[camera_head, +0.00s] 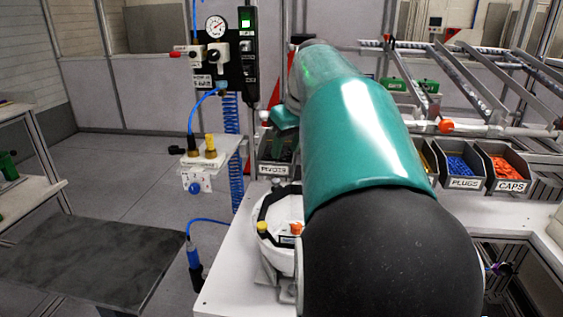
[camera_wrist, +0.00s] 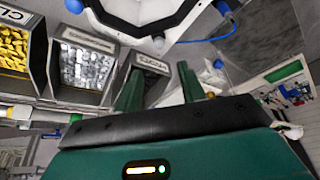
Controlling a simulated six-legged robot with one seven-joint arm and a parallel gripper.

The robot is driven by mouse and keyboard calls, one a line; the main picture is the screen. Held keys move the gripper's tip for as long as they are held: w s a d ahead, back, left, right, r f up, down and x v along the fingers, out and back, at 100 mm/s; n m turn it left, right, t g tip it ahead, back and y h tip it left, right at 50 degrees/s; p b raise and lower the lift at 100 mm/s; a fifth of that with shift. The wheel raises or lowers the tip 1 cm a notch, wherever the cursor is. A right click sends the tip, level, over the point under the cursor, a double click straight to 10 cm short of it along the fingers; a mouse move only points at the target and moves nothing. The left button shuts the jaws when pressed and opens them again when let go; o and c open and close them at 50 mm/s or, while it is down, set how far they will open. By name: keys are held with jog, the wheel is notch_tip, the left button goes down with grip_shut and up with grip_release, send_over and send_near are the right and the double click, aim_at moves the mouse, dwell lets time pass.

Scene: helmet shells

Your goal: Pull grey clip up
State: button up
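A white helmet shell (camera_head: 280,238) sits on a stand on the white table, partly hidden behind my arm. It carries a black band, a yellow knob and an orange part. I cannot clearly make out the grey clip; a small greyish piece shows at the shell's top. In the wrist view, part of a white shell (camera_wrist: 143,10) with dark edges shows at the top. My gripper (camera_wrist: 158,72) has its two green fingers apart with nothing between them, and the shell lies beyond the fingertips. In the head view, my arm hides most of the gripper.
Labelled bins stand along the table's back, among them blue plugs (camera_head: 463,168) and orange caps (camera_head: 508,172). The wrist view shows a yellow-filled bin (camera_wrist: 14,48) and a silver-filled bin (camera_wrist: 84,70). A gauge panel (camera_head: 222,52) with blue hoses stands at the back left.

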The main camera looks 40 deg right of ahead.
jog(key=v, duration=0.4)
jog(key=shift+r, duration=0.15)
jog(key=shift+a, duration=0.1)
jog(key=s+a+f, duration=0.3)
jog(key=a+f, duration=0.3)
jog(key=a, duration=0.4)
jog(key=s+a+f+n, duration=0.1)
jog(key=s+a+f, duration=0.2)
jog(key=a+f, duration=0.4)
jog(key=s+a+f+t, duration=0.1)
jog(key=s+a+f, duration=0.3)
jog(key=a, duration=0.9)
notch_tip(320, 180, down, 3)
jog(key=shift+a+f+y, duration=0.1)
jog(key=shift+a+y, duration=0.2)
jog(key=shift+a, duration=0.05)
